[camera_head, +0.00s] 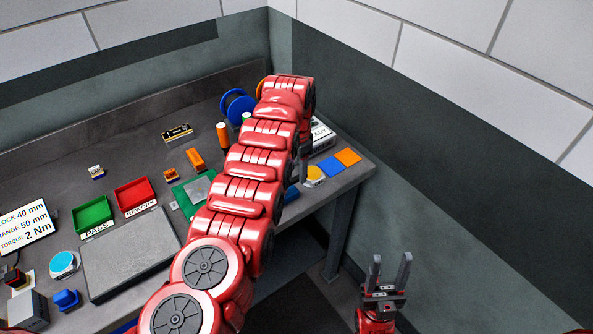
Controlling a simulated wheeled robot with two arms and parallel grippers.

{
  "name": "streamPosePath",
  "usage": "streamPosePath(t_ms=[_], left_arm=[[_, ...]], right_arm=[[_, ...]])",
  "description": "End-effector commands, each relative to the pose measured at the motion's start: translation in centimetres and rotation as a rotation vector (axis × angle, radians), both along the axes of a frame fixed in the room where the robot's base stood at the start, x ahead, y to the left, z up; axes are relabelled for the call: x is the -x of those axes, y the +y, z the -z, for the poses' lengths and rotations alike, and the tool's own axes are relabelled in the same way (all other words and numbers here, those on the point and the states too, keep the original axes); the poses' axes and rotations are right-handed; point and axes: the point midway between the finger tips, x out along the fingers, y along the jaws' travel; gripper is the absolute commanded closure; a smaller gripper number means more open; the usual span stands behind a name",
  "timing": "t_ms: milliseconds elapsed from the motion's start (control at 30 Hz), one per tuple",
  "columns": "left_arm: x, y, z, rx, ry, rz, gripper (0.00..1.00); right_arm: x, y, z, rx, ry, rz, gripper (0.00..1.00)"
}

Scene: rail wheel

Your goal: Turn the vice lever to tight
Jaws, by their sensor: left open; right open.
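My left arm reaches across the workbench (142,298) and bends down at its far end. Its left gripper (303,167) is mostly hidden behind the arm; only a grey part shows near the bench's right side. My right gripper (388,272) is open and empty, fingers pointing up, off the bench at the lower right. I cannot make out the vice or its lever clearly. A small blue part (292,194) shows at the arm's right edge, and I cannot tell what it belongs to.
A green tray (92,214) and a red tray (134,195) stand behind a grey plate (130,252). A blue spool (237,106) stands at the back. A sign (24,228) is at left.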

Motion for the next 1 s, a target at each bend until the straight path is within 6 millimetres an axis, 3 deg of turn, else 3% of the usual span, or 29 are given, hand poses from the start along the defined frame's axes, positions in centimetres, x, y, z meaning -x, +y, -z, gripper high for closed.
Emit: streamPosePath(t_ms=[300,400,700,1000], left_arm=[[-0.1,0.2,-4.9,0.000,-0.003,-0.002,0.46],[0.0,0.2,-8.5,0.000,-0.001,-0.001,0.46],[0.0,0.1,-14.1,0.000,-0.001,-0.001,0.46],[0.0,0.1,-16.7,0.001,-0.001,-0.002,0.46]], right_arm=[[0.0,0.0,2.4,0.000,0.000,0.000,0.50],[0.0,0.0,-0.6,0.000,0.000,0.000,0.50],[0.0,0.0,-6.2,0.000,0.000,0.000,0.50],[0.0,0.0,-8.9,0.000,0.000,0.000,0.50]])
